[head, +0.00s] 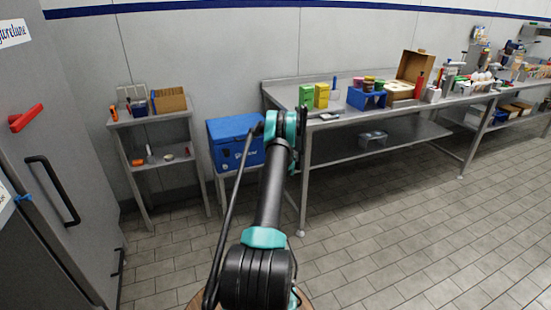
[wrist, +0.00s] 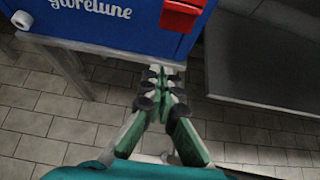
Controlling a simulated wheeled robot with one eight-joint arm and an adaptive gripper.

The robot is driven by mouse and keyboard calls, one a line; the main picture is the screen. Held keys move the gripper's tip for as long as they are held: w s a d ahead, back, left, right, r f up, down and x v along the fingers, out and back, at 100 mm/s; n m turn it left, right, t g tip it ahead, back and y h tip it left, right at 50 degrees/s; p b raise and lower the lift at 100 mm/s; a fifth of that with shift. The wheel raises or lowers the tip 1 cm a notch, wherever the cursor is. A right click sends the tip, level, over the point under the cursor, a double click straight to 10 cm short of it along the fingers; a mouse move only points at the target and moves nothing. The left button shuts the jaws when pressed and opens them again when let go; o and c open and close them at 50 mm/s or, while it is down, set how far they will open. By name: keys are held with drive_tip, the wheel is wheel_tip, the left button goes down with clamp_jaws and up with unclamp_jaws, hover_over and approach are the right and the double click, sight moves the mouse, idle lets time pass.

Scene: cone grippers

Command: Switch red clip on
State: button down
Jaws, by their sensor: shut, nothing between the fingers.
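A red clip (wrist: 182,14) sits on the front of a blue box (wrist: 110,28) in the wrist view, cut off by the top edge. In the head view the blue box (head: 228,158) stands on a low stand, and my arm hides its right side, so the clip does not show there. My gripper (wrist: 162,82) is shut and empty, in front of and below the box in the wrist view, apart from the clip. Another red part, a lever-like handle (head: 26,118), is on the grey cabinet door at the far left of the head view.
A steel table (head: 345,117) with jars and boxes stands right of the blue box, its edge close to it. A small shelf (head: 150,121) with bottles stands to the left. The grey cabinet (head: 75,255) has a black door handle. The tiled floor at right is clear.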

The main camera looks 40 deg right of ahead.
drive_tip(key=shift+w+d+r, duration=0.1)
drive_tip(key=shift+w+r, duration=0.35)
drive_tip(key=shift+r, duration=0.4)
drive_tip(key=shift+w+d+r, duration=0.1)
drive_tip(key=shift+w+r, duration=0.35)
drive_tip(key=shift+r, duration=0.35)
drive_tip(key=shift+r, duration=0.1)
drive_tip(key=shift+r+g, duration=0.25)
drive_tip(key=shift+g, duration=0.15)
